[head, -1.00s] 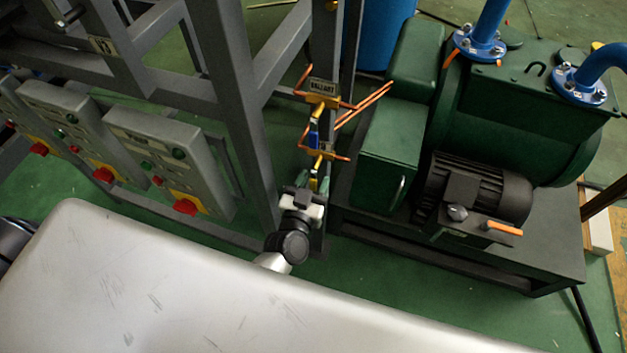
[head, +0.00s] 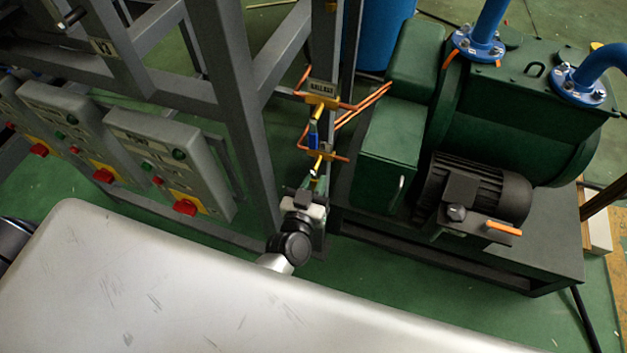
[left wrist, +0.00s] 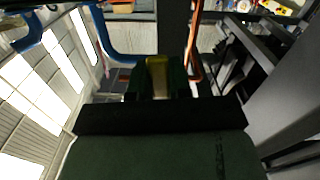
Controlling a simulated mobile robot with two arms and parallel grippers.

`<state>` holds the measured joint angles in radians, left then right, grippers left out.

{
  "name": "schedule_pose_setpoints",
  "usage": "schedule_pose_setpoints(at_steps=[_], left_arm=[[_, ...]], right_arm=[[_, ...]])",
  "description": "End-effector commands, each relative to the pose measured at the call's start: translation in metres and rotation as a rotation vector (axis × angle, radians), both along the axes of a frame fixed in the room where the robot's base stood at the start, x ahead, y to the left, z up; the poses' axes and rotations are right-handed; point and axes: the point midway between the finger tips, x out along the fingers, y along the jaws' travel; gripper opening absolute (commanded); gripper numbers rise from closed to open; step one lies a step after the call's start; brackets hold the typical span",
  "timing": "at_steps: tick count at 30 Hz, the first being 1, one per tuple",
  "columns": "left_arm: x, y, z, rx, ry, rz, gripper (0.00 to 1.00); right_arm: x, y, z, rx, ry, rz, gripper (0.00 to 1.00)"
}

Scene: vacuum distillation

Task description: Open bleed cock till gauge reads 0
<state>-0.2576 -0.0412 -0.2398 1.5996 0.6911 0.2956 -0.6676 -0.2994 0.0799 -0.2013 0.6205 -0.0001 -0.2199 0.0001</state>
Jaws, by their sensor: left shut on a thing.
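Two brass cocks with lever handles sit one above the other on a grey post in the head view. The upper cock (head: 319,101) is under a plate reading BALLAST, and its yellow and blue lever hangs down. The lower cock (head: 326,155) has a yellow lever (head: 316,168); I read no bleed label on it. My left gripper (head: 318,184) is just below the lower cock, shut on this lever. In the left wrist view the yellow lever (left wrist: 158,72) stands between the dark fingers. My gripper hides the lever's lower end. I make out no gauge in either view.
Orange pipes (head: 362,105) run from the cocks toward the green pump (head: 510,120) at right. Grey switch boxes (head: 165,150) with red knobs hang at left. The grey frame post (head: 240,110) stands close left of the cocks.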

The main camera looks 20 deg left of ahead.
Motion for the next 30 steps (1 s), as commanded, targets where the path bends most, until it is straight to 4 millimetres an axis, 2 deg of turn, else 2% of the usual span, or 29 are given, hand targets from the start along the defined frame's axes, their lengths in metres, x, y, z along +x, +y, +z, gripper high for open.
schedule_pose_setpoints(at_steps=[30], left_arm=[[-0.001,-0.035,0.024,-0.929,0.029,0.001,0.00]], right_arm=[[-0.001,0.001,0.023,0.001,0.002,-0.002,0.00]])
